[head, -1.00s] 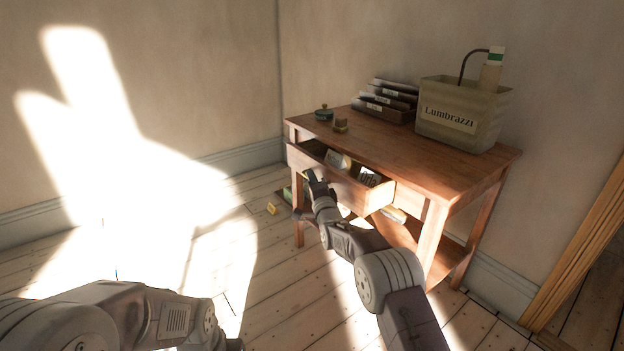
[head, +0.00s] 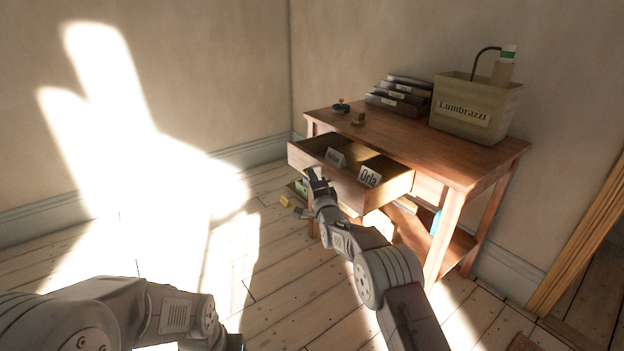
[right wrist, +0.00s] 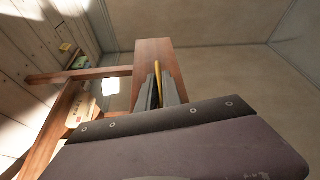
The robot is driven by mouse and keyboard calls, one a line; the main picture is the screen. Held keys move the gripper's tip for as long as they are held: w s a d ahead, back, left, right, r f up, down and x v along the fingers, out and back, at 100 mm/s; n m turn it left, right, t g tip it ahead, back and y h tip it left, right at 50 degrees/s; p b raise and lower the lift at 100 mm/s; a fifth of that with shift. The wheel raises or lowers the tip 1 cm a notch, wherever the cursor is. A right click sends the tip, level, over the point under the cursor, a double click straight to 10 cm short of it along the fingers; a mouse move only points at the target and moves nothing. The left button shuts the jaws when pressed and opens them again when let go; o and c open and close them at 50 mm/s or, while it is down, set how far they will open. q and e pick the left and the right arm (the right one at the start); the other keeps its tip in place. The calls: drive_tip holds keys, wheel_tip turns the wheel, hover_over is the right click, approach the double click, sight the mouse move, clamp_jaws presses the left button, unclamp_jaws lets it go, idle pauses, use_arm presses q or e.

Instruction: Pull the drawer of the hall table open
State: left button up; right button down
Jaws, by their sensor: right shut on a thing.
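The wooden hall table (head: 440,160) stands against the wall in the head view. Its drawer (head: 352,190) is pulled well out and shows its inside, with small white cards in it, one reading "Orla" (head: 370,176). My right gripper (head: 314,176) is at the drawer's front. In the right wrist view its fingers (right wrist: 160,92) are closed around a thin brass-coloured handle (right wrist: 158,72), with the drawer front (right wrist: 153,52) beyond. My left arm lies at the lower left of the head view; its gripper is out of the picture.
A lower shelf (head: 440,240) holds more things. A small yellow block (head: 284,201) lies near the table. Floor to the left is clear.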

drive_tip(key=c, duration=1.5)
unclamp_jaws()
drive_tip(key=shift+c, duration=0.2)
drive_tip(key=shift+s, duration=0.1)
drive_tip(key=shift+s+d, duration=0.1)
drive_tip(key=shift+s, duration=0.1)
drive_tip(key=b+v, duration=0.2)
drive_tip(key=v, duration=0.6)
drive_tip(key=shift+s, duration=0.25)
drive_tip(key=shift+f, duration=0.1)
